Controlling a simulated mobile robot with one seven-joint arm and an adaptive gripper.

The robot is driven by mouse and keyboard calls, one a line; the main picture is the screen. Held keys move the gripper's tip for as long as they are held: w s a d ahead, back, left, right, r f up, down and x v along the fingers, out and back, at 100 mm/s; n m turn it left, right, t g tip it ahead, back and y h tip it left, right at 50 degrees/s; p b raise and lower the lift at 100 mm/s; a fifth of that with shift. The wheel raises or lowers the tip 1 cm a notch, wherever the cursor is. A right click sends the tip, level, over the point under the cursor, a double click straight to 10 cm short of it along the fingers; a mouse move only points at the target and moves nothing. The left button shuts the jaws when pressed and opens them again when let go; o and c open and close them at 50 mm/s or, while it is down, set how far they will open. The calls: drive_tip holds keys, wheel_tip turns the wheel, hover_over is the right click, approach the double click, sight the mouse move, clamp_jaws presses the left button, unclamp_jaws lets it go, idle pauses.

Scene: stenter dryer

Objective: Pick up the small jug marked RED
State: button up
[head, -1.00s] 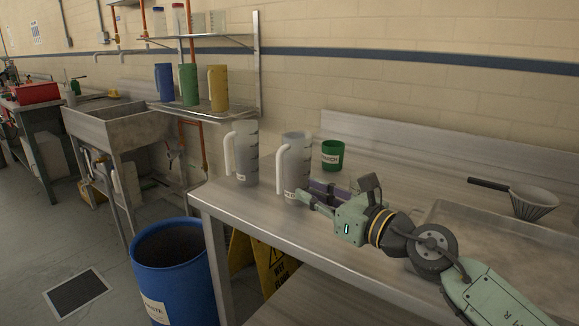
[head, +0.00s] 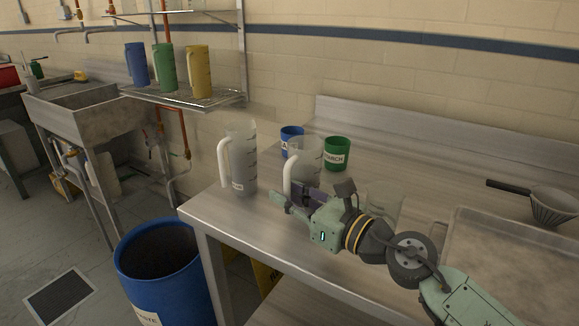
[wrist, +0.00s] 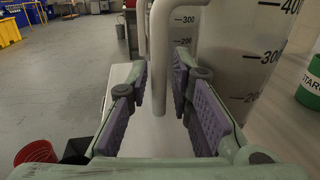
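Two clear graduated jugs with pale handles stand on the steel bench. The left jug (head: 241,160) has a small label I cannot read. The right jug (head: 308,152) stands closer to my gripper (head: 293,199), which partly hides it; I see no readable label on it. I cannot tell which jug is marked RED. In the wrist view, my gripper (wrist: 163,78) is open, its purple-padded fingers spread on either side of an upright pale handle (wrist: 161,55), with gaps showing. A large jug wall with printed scale marks (wrist: 245,60) rises just right of the fingers.
A blue cup (head: 291,136) and a green cup (head: 337,153) stand behind the right jug. A steel tray (head: 450,240) and a strainer (head: 552,207) lie right. A blue bin (head: 165,275) stands on the floor before the bench (head: 225,218).

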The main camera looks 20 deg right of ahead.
drive_tip(key=shift+w+a, duration=0.15)
drive_tip(key=shift+w, duration=0.1)
drive_tip(key=shift+s, duration=0.15)
drive_tip(key=shift+c, duration=0.2)
clamp_jaws()
idle(0.3)
